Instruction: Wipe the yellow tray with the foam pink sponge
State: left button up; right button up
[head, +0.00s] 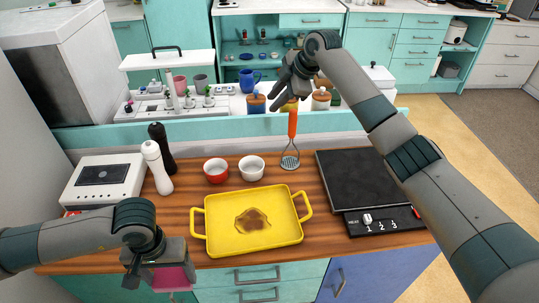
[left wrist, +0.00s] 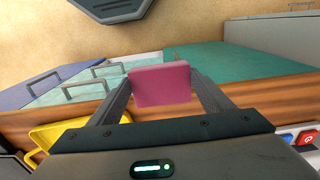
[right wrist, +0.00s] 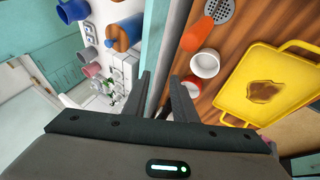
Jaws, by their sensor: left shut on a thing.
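The yellow tray (head: 223,242) lies on the wooden counter with a brown stain (head: 253,220) in its middle. It also shows in the right wrist view (right wrist: 240,100), and partly in the left wrist view (left wrist: 45,134). My left gripper (head: 160,284) is shut on the pink sponge (head: 174,279), held at the counter's front edge, left of and apart from the tray. The sponge (left wrist: 160,84) sits between the fingers in the left wrist view. My right gripper (head: 282,103) is open and empty, raised above the back of the counter; its parted fingers (right wrist: 168,88) show in the right wrist view.
A red bowl (head: 216,171) and a white bowl (head: 251,168) stand behind the tray. An orange-handled masher (head: 290,158) is near them. A dark board (head: 360,181) lies right. Two mills (head: 155,168) and a white appliance (head: 103,181) stand left.

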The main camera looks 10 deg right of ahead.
jog(key=s+a+f+g+h, duration=0.2)
jog(key=s+f+g+h, duration=0.2)
jog(key=s+f, duration=0.7)
jog(key=shift+s+a+m+g+h, duration=0.3)
jog(key=shift+s+a+h, duration=0.15)
jog(key=shift+s, duration=0.4)
jog(key=shift+f, duration=6)
jog(key=shift+c, duration=0.3)
grip_shut()
